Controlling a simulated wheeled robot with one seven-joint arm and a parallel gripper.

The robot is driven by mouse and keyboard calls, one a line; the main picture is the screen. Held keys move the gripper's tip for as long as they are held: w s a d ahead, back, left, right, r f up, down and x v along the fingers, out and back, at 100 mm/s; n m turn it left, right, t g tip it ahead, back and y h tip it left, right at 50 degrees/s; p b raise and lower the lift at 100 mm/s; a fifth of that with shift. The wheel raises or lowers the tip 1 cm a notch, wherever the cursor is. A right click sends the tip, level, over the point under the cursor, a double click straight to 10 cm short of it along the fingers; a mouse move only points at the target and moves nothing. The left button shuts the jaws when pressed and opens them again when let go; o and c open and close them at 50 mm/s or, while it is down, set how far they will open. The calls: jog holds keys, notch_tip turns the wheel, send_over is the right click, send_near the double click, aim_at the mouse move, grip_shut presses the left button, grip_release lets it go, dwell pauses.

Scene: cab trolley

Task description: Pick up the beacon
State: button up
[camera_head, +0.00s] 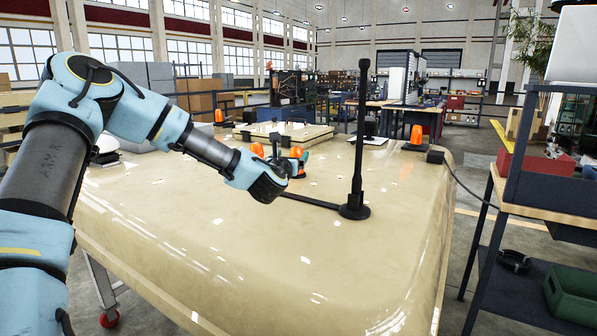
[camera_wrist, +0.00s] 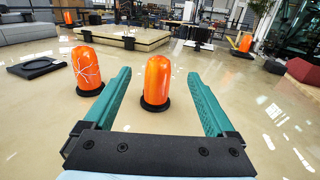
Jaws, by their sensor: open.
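An intact orange beacon (camera_wrist: 157,78) on a black round base stands upright on the cream cab roof (camera_head: 220,235). In the wrist view it shows between the two teal fingers of my gripper (camera_wrist: 160,76), which are apart and hold nothing. I cannot tell whether the fingertips reach past its sides. It also shows beside my gripper in the head view (camera_head: 296,152). A second orange beacon (camera_wrist: 86,66), with white crack lines, stands to its left, outside the left finger. More orange beacons stand farther off, at the right (camera_head: 416,134) and far left (camera_head: 219,115).
A tall black antenna (camera_head: 356,170) rises from the roof right of my gripper. A pale raised hatch (camera_wrist: 120,39) lies behind the beacons. A flat black square piece (camera_wrist: 36,67) lies at left. A shelf trolley (camera_head: 484,240) stands at right. The near roof is clear.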

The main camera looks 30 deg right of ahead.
aim_at(296, 153)
jog(key=shift+w+d+f, duration=0.15)
jog(key=shift+w+f, duration=0.05)
jog(key=shift+f, duration=0.4)
jog(key=p+x, duration=0.1)
jog(key=x, duration=0.5)
jog(key=shift+w+d, duration=0.15)
jog(key=x, duration=0.1)
jog(key=p+x, duration=0.1)
jog(key=x, duration=0.1)
jog(key=p+x, duration=0.1)
jog(key=shift+w+d+f, duration=0.2)
jog(key=shift+w+f, duration=0.1)
jog(key=shift+f, duration=0.1)
grip_shut()
